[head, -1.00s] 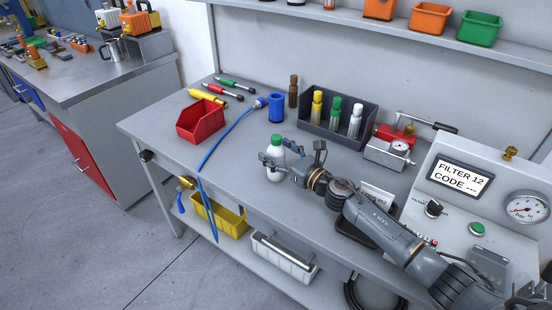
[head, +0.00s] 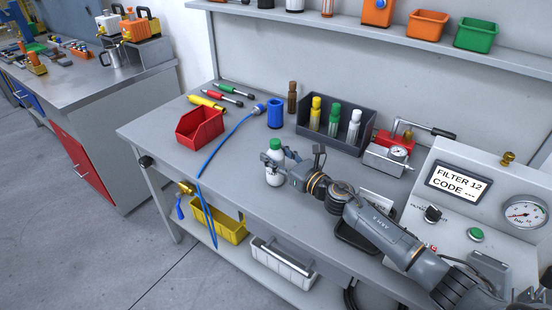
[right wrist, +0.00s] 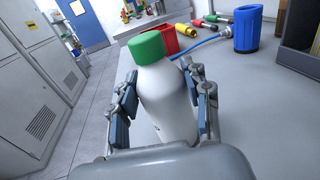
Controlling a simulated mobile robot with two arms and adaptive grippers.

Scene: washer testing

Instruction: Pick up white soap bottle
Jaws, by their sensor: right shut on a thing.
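The white soap bottle (head: 273,177) with a green cap stands near the front edge of the grey workbench (head: 235,170). My right gripper (head: 273,162) is shut around the bottle's body. In the right wrist view the bottle (right wrist: 165,95) is between the two finger pads of the gripper (right wrist: 165,105), cap pointing away and up. Whether the bottle's base touches the bench is hard to tell. My left gripper is not in view.
A red bin (head: 200,126), a blue hose (head: 225,140) and a blue cylinder (head: 275,113) lie behind and left. A dark tray (head: 322,138) with several bottles and a gauge device (head: 388,160) stand behind. A control panel (head: 465,205) is at the right.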

